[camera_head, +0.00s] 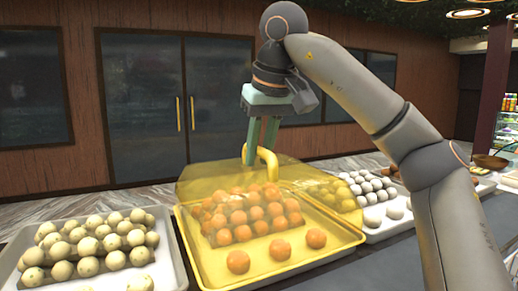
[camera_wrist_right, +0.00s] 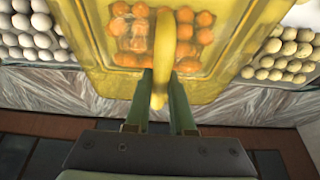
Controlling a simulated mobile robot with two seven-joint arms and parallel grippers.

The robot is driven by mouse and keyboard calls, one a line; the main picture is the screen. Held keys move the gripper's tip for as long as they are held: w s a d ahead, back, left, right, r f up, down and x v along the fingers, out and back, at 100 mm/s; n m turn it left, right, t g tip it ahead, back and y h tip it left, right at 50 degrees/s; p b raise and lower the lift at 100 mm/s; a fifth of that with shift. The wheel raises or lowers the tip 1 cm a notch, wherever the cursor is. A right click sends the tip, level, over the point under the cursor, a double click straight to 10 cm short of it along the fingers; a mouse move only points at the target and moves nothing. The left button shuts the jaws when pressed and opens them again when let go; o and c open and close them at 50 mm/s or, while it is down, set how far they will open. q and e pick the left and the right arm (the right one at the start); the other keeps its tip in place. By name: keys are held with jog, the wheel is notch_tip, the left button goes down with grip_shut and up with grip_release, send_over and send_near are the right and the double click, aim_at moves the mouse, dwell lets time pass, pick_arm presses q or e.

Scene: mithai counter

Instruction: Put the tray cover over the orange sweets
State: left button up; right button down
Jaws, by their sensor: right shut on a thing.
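The tray cover (camera_head: 205,180) is see-through yellow with a curved yellow handle (camera_head: 268,160). My right gripper (camera_head: 262,150) points down at the handle and is shut on it. In the wrist view, the handle (camera_wrist_right: 160,85) lies between the two green fingers (camera_wrist_right: 160,100). The orange sweets (camera_head: 250,208) sit in rows in the middle tray, many seen through the cover, with three in a front row (camera_head: 280,249). The cover is above the sweets; whether its rim touches the tray cannot be told. My left gripper is not in view.
A tray of pale round sweets (camera_head: 88,243) stands at left. A tray of white sweets (camera_head: 372,190) stands close at right, partly seen through the cover. A brown bowl (camera_head: 490,161) sits farther right. Dark doors (camera_head: 185,95) are behind the counter.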

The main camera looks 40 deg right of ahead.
jog(key=shift+f+b, duration=0.7)
jog(key=shift+f, duration=0.5)
jog(key=shift+c, duration=1)
grip_release()
jog(key=shift+r, duration=0.1)
notch_tip(320, 180, up, 5)
jog(key=p, duration=0.5)
jog(key=shift+p, duration=0.4)
jog(key=shift+r, duration=0.9)
